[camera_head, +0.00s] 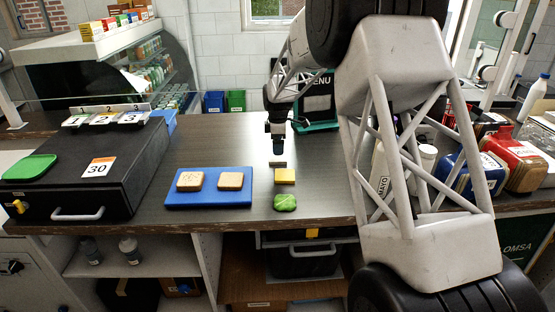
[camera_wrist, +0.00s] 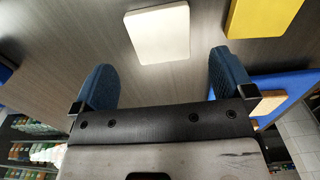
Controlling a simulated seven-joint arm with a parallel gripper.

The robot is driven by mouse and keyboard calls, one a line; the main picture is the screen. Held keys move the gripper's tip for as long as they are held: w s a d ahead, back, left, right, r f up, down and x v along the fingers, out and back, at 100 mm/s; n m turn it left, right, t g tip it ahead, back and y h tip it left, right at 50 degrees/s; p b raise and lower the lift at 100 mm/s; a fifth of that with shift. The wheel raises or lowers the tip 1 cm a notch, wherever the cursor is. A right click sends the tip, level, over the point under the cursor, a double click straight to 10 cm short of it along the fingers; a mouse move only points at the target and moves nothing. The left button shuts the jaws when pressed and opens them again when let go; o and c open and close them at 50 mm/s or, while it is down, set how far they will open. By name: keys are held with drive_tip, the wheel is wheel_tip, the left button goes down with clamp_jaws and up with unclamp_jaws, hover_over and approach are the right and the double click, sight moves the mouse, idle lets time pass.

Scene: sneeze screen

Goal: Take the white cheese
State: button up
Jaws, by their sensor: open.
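The white cheese (camera_wrist: 158,33) is a pale square slice lying flat on the dark counter. In the wrist view it lies beyond my fingertips, roughly centred between them. In the head view it is a thin pale strip (camera_head: 278,163) just below my gripper (camera_head: 278,150), partly hidden by it. In the wrist view my gripper (camera_wrist: 160,76) is open, with its two blue fingers wide apart and nothing between them. The yellow cheese (camera_head: 285,176) lies close in front of the white one; it also shows at the upper right of the wrist view (camera_wrist: 262,16).
Green lettuce (camera_head: 285,202) lies near the counter's front edge. A blue board (camera_head: 208,203) with two bread slices stands left of the cheeses. A black box marked 30 (camera_head: 77,180) is farther left. Sauce bottles and bread packs (camera_head: 526,166) stand right. The counter behind the board is clear.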

sight(278, 157)
drive_tip(key=shift+f, duration=0.1)
drive_tip(key=shift+f, duration=2.55)
drive_tip(key=shift+c, duration=0.5)
drive_tip(key=c, duration=0.8)
drive_tip(key=shift+c, duration=0.2)
drive_tip(key=shift+r, duration=0.2)
